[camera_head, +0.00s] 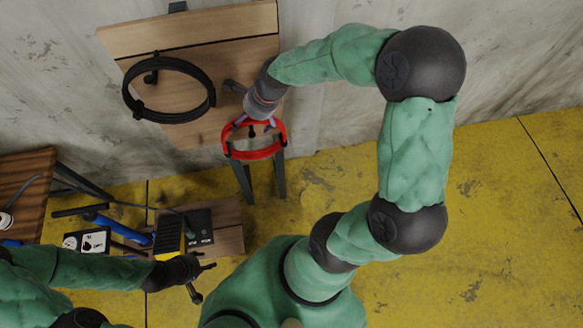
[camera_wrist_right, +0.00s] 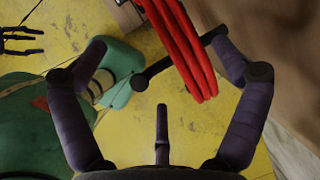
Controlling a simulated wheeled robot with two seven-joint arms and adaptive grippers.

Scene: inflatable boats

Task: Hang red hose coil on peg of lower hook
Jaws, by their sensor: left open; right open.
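The red hose coil (camera_head: 236,154) is at the lower right of the wooden board, below my right gripper (camera_head: 250,123). In the right wrist view, strands of the red coil (camera_wrist_right: 187,55) pass between the spread fingers of my right gripper (camera_wrist_right: 160,50), closer to the right finger. The gripper is open and not clamped on the coil. A dark peg (camera_wrist_right: 152,71) with a rounded end crosses behind the strands; whether it bears the coil is unclear. In the head view, a dark peg shows inside the coil's ring. My left gripper (camera_head: 203,280) is open and empty, low at the left.
A black hose coil (camera_head: 130,98) hangs on the wooden board (camera_head: 222,57) at the upper left. Below it stand a low wooden bench (camera_head: 228,238) with a black-and-yellow box and a blue pump-like tool (camera_head: 103,219). The yellow floor at right is clear.

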